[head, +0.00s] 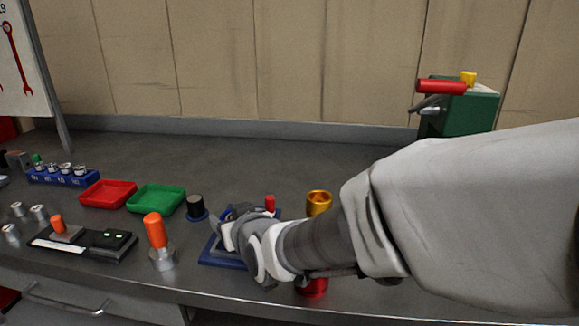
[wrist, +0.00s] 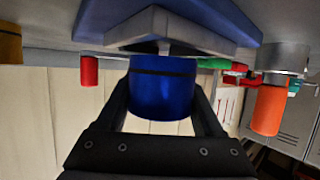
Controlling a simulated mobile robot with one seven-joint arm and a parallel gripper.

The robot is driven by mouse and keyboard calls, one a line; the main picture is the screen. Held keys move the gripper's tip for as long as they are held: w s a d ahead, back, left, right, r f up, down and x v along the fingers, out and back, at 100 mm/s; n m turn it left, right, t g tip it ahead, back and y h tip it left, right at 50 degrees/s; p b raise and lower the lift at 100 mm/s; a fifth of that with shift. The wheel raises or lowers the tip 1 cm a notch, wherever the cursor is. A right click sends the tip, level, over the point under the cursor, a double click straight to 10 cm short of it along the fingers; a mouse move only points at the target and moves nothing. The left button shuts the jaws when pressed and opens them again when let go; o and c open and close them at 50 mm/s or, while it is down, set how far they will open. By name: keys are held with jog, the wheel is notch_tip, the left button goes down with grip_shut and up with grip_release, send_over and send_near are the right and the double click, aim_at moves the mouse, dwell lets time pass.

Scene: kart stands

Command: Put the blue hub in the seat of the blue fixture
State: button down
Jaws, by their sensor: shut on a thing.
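The blue hub (wrist: 162,92) is a short blue cylinder with a dark band, held between the two fingers of my gripper (wrist: 161,84) in the wrist view. That view looks upside down, with the bench at the top. The blue fixture (wrist: 233,18) is a blue plate bearing a grey block, right at the hub's far end. I cannot tell whether the hub touches the seat or is just above it. In the head view the blue fixture (head: 213,258) lies near the bench's front edge. My wrist covers most of it and hides the hub.
An orange-handled metal piece (head: 158,240) stands left of the fixture. A black cylinder on a blue base (head: 195,207) stands behind it. A gold cup (head: 319,202) and a red cylinder (head: 312,288) stand to the right. Green (head: 156,209) and red trays (head: 108,205) lie left.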

jog(key=shift+f, duration=0.65)
jog(key=shift+f+b, duration=0.3)
jog(key=shift+b, duration=0.05)
grip_release()
jog(key=shift+r+p, duration=0.3)
jog(key=shift+p, duration=0.1)
jog(key=v, duration=0.9)
jog(key=shift+p, duration=0.4)
jog(key=shift+s+d+b, duration=0.2)
jog(key=shift+s+b, duration=0.05)
jog(key=shift+b, duration=0.1)
jog(key=shift+b+v, duration=0.8)
jog(key=shift+v, duration=0.4)
